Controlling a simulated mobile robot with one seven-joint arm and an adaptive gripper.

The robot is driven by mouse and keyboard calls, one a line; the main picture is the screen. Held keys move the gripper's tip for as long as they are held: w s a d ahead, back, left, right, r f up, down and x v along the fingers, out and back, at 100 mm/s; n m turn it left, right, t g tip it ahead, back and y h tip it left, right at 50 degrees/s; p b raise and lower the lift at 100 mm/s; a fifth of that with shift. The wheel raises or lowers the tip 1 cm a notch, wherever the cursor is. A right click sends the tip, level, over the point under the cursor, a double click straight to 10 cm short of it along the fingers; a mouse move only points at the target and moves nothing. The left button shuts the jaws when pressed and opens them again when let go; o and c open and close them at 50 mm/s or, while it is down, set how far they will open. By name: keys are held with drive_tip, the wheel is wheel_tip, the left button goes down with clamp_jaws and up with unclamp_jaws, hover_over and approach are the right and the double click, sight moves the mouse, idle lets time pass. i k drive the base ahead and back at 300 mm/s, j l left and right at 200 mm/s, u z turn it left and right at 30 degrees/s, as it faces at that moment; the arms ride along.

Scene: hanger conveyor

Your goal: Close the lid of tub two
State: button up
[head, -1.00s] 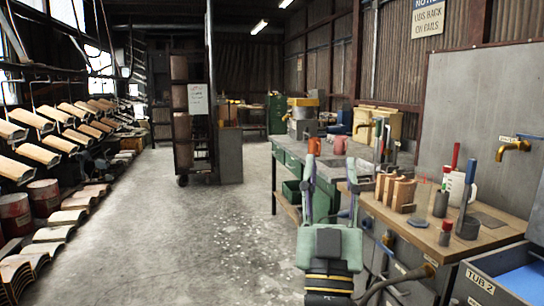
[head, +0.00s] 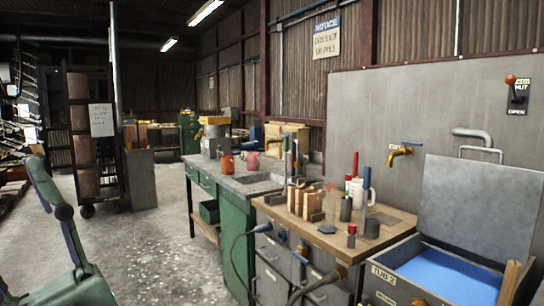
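Tub two (head: 388,280), a grey box labelled "TUB 2", stands at the lower right with a blue surface (head: 445,275) inside. Its grey lid (head: 475,205) is raised, tilted back towards the wall panel, with a wire handle (head: 480,150) at its top edge. My green gripper (head: 42,180) is at the far left, well away from the tub and lid. Only one finger and part of the body show; the other finger is out of the picture. I see nothing held.
A wooden-topped bench (head: 335,240) with blocks, a white mug (head: 360,192) and tools stands left of the tub. A brass tap (head: 400,153) and a red-knobbed lever (head: 511,80) marked "OPEN" are on the wall. The floor (head: 150,240) at left is clear.

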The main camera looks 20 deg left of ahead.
sight(486, 211)
drive_tip(key=i+l+u, duration=0.1)
drive_tip(key=i+u, duration=0.15)
drive_tip(key=i, duration=0.25)
drive_tip(key=i+l+u, duration=0.25)
drive_tip(key=i, duration=0.25)
